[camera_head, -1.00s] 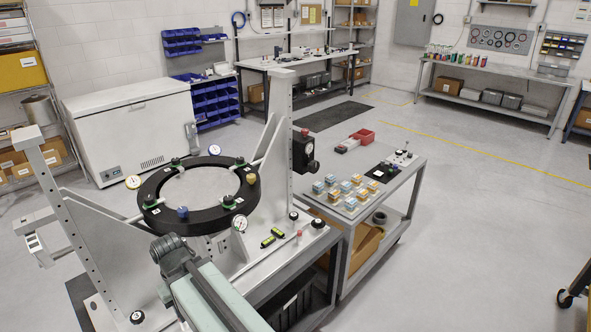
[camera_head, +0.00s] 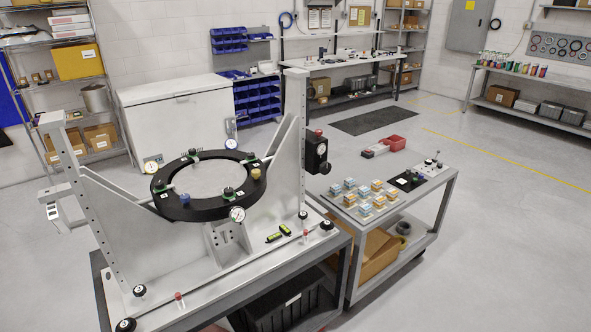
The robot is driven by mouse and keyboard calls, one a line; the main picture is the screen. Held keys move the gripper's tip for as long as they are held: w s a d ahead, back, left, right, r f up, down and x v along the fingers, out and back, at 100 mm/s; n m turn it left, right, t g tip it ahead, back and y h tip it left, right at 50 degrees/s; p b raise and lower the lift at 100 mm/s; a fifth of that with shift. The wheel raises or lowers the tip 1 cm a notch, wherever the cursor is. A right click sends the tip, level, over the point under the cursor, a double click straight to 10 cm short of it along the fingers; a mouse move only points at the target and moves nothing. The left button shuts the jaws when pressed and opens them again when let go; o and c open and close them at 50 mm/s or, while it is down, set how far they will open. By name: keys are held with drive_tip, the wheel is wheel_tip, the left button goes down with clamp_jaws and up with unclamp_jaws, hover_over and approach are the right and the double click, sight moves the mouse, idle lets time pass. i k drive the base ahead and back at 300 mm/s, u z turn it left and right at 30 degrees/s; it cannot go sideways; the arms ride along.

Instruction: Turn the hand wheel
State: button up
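The mirror fixture stands on a grey bench, with a black ring (camera_head: 162,184) held between two white uprights. A black box (camera_head: 315,150) with a red top knob is mounted on the right upright. A round black knob (camera_head: 325,168) at its lower side may be the hand wheel; it is small and I cannot be sure. Smaller black knobs (camera_head: 139,291) sit along the fixture's base, another at the front left corner (camera_head: 126,325). Round dial gauges (camera_head: 237,214) stand around the ring.
A grey cart (camera_head: 433,190) with small blue and orange blocks (camera_head: 365,209) stands close against the bench's right side. A white chest freezer (camera_head: 180,120) and a shelf rack (camera_head: 70,100) are behind. The floor (camera_head: 500,260) to the right is clear.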

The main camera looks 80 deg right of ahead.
sight(325, 168)
drive_tip(key=u, duration=0.05)
drive_tip(key=k, duration=0.8)
drive_tip(key=z, duration=1.55)
